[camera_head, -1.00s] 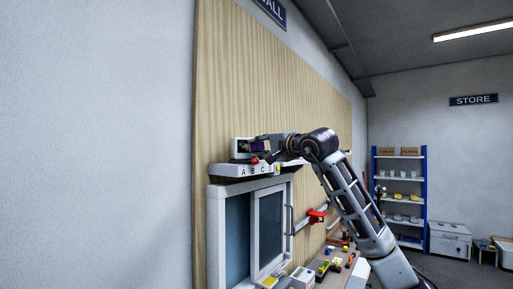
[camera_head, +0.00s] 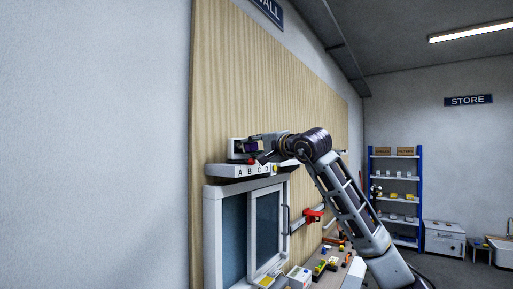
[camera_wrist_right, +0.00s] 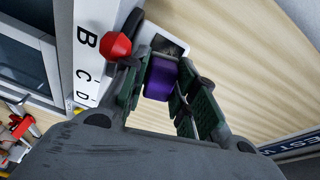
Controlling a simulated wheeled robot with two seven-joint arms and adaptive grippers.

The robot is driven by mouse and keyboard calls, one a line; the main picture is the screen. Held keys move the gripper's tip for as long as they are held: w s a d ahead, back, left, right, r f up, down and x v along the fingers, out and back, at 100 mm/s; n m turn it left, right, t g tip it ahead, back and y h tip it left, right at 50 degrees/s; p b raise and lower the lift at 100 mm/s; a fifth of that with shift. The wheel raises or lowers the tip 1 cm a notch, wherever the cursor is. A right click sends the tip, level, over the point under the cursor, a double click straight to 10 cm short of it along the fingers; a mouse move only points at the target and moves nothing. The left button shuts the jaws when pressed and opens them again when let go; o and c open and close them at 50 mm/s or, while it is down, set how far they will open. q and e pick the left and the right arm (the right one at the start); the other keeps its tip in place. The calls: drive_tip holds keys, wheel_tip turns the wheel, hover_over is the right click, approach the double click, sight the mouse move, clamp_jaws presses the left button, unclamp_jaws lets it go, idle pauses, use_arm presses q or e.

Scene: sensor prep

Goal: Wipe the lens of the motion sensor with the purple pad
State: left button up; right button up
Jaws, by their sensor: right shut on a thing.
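My right gripper (camera_head: 256,148) is at the wooden wall panel, just above the shelf lettered A B C D. In the right wrist view its fingers (camera_wrist_right: 162,82) are shut on the purple pad (camera_wrist_right: 160,78). The pad also shows as a small purple patch in the head view (camera_head: 251,146). Just beyond the pad is a white box with a dark face, which looks like the motion sensor (camera_wrist_right: 168,42); in the head view it is a whitish block (camera_head: 236,149) at the shelf's left end. I cannot tell whether pad and lens touch. My left gripper is not in view.
A red knob (camera_wrist_right: 116,46) is close beside my right fingers. A red clamp-like thing (camera_head: 313,215) is on the panel to the right. Below is a cluttered bench (camera_head: 330,280).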

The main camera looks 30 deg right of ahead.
drive_tip(key=shift+a, duration=0.25)
drive_tip(key=shift+d, duration=0.2)
drive_tip(key=shift+w+d, duration=0.15)
drive_tip(key=shift+d, duration=0.9)
drive_tip(key=s+b, duration=0.2)
drive_tip(key=s, duration=0.4)
drive_tip(key=shift+d, duration=0.4)
idle(0.4)
